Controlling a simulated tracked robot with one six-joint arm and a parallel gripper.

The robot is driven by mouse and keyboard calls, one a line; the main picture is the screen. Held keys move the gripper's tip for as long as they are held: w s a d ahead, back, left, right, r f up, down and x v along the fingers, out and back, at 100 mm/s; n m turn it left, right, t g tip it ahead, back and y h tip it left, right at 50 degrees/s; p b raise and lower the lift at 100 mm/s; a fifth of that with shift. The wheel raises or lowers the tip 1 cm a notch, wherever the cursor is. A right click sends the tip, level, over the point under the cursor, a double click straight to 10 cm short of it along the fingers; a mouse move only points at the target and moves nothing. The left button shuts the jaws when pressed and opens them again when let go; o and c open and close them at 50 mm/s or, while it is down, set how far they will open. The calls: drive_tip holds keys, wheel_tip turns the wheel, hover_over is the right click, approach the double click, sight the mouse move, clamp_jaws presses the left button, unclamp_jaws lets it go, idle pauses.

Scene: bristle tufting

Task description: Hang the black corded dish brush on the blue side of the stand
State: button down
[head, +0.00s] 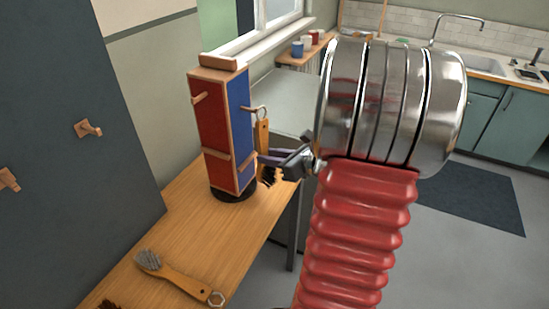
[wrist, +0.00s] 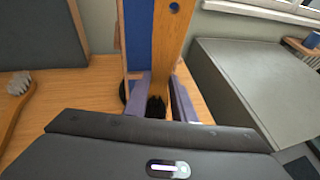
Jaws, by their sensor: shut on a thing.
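The stand has a red side (head: 212,128) and a blue side (head: 239,105), and it is upright on a round black base. My gripper (head: 270,160) is beside the blue side, shut on the wooden-handled brush (head: 262,137). The brush is upright, handle up, with black bristles low between the fingers; its handle also shows in the wrist view (wrist: 172,40) beside the blue side (wrist: 137,38). A pale loop (head: 261,111) shows at the handle top, close to a peg on the blue side. I cannot tell whether the loop is around the peg.
A grey-bristled brush (head: 175,277) lies on the wooden table (head: 190,225), at the front. Dark bristles (head: 107,304) show at the bottom edge. A dark panel with pegs (head: 75,120) stands at left. Cups (head: 305,43) stand on a shelf at the back.

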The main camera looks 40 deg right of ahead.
drive_tip(key=shift+w+a, duration=0.2)
drive_tip(key=shift+w, duration=0.3)
drive_tip(key=shift+w+a, duration=0.15)
drive_tip(key=shift+w, duration=0.35)
drive_tip(key=shift+w+a+f, duration=0.1)
drive_tip(key=shift+w+f, duration=0.25)
drive_tip(key=shift+w, duration=0.05)
drive_tip(key=c, duration=1.4)
unclamp_jaws()
drive_tip(key=shift+s+r, duration=0.2)
drive_tip(key=shift+s, duration=0.2)
drive_tip(key=shift+s+r, duration=0.15)
drive_tip(key=shift+s, duration=0.15)
drive_tip(key=shift+s+r, duration=0.1)
drive_tip(key=shift+s, duration=0.25)
drive_tip(key=shift+s+r, duration=0.15)
drive_tip(key=shift+s, duration=0.15)
